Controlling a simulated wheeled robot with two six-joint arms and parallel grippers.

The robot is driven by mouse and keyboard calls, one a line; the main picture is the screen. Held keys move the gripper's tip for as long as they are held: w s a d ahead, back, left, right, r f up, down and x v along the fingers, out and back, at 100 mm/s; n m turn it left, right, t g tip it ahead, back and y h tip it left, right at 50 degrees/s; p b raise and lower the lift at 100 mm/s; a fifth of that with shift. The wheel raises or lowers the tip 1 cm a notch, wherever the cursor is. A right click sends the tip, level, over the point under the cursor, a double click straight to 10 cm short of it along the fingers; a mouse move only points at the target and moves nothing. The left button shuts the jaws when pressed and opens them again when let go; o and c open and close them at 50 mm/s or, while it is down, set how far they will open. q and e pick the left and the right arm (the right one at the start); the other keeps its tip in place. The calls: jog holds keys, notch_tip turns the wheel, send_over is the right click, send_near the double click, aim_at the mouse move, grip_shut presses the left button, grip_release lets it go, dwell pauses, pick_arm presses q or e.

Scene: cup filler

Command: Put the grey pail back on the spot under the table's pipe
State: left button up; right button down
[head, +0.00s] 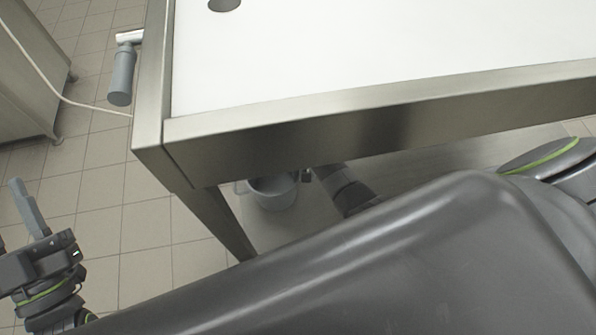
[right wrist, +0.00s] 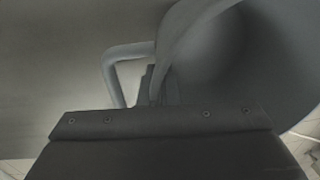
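The grey pail (head: 272,194) is under the table (head: 300,135), behind its near left leg, partly hidden by the table's edge. In the right wrist view the pail (right wrist: 215,60) fills the upper right, with its side handle (right wrist: 125,50) to the left. My right gripper (head: 307,176) is beside the pail under the table. In the right wrist view its fingers (right wrist: 161,88) are closed about the pail's rim. My left gripper (head: 30,208) is at the lower left, away from the table, and looks empty; its finger gap is unclear. I cannot make out the pipe or the spot under it.
A grey cylinder (head: 122,77) hangs from a white fitting at the table's left edge. A round hole (head: 224,4) shows in the white tabletop. A metal cabinet (head: 28,75) stands at the far left, with a pale cable (head: 50,82) near it. Tiled floor between is clear.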

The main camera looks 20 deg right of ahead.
pick_arm(q)
jog(key=shift+s+d+r+t, duration=0.1)
jog(key=shift+s+r+t, duration=0.1)
jog(key=shift+r+t, duration=0.15)
pick_arm(e)
jog(key=shift+f, duration=0.1)
jog(key=c, duration=2.1)
grip_release()
jog(key=shift+f, duration=0.15)
jog(key=o, duration=0.5)
jog(key=shift+c, duration=0.2)
pick_arm(q)
jog(key=shift+s+r+m, duration=0.15)
jog(key=shift+r+m, duration=0.05)
jog(key=shift+m, duration=0.1)
